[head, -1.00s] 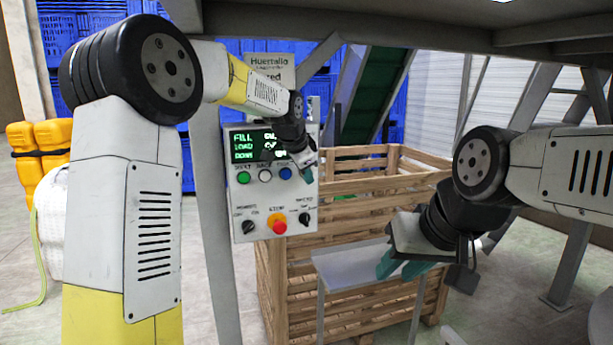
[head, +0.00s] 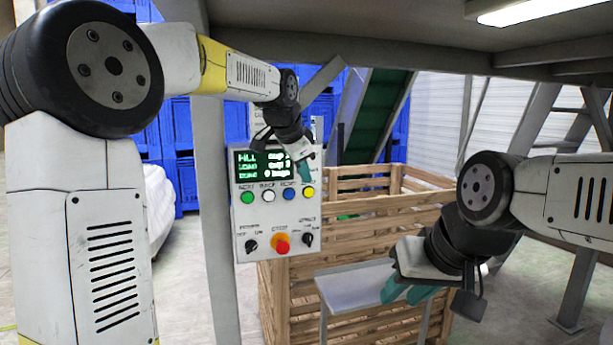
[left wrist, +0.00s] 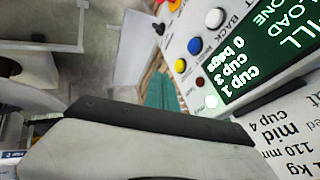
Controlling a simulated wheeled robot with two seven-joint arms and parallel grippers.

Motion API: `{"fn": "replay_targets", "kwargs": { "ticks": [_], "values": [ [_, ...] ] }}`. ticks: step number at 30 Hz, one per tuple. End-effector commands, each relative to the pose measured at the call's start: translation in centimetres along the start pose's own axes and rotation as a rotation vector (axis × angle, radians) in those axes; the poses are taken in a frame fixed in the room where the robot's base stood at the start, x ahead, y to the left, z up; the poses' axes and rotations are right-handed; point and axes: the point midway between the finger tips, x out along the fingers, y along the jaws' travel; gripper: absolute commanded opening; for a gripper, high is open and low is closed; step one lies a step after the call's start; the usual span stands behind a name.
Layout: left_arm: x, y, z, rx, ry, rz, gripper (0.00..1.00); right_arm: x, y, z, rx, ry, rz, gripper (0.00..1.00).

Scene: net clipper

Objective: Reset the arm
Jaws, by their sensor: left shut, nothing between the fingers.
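The grey control panel (head: 265,215) hangs beside a grey post. It has a green-lit screen (head: 262,164) and a row of green, white, blue and yellow buttons (head: 308,192). An orange-red stop knob (head: 282,244) sits between two black switches below. My left gripper (head: 304,171) is shut and empty, its teal tips in front of the panel's upper right, just above the yellow button. Its fingers (left wrist: 160,92) also show in the left wrist view, beside the panel's screen (left wrist: 255,55). My right gripper (head: 407,291) hangs by a small grey table; its finger gap is unclear.
A slatted wooden crate (head: 375,225) stands behind the panel, with the grey table (head: 345,287) before it. A grey post (head: 212,220) rises left of the panel. A steel beam (head: 400,40) crosses overhead. Blue crates (head: 185,140) stack behind.

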Motion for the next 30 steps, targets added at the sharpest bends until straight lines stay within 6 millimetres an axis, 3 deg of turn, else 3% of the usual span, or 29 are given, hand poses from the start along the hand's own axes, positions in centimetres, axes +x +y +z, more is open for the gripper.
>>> {"fn": "replay_targets", "kwargs": {
  "ticks": [12,16,20,24,30],
  "values": [
    [0.0,0.0,0.1,-0.002,0.0,0.0,0.0,0.0,0.0,0.0,0.0,0.0,0.0,0.32],
    [-1.4,0.9,1.5,-0.057,-0.007,-0.003,0.0,0.0,0.0,0.0,0.0,0.0,0.0,0.32],
    [-4.6,3.7,5.7,-0.224,-0.026,-0.007,0.0,0.0,0.0,0.0,0.0,0.0,0.0,0.32],
    [-7.9,8.9,11.8,-0.481,-0.047,-0.01,0.0,0.0,0.0,0.0,0.0,0.0,0.0,0.32],
    [-10.2,17.1,19.2,-0.834,-0.063,-0.007,0.0,0.0,0.0,0.0,0.0,0.0,0.0,0.32]
  ]
}}
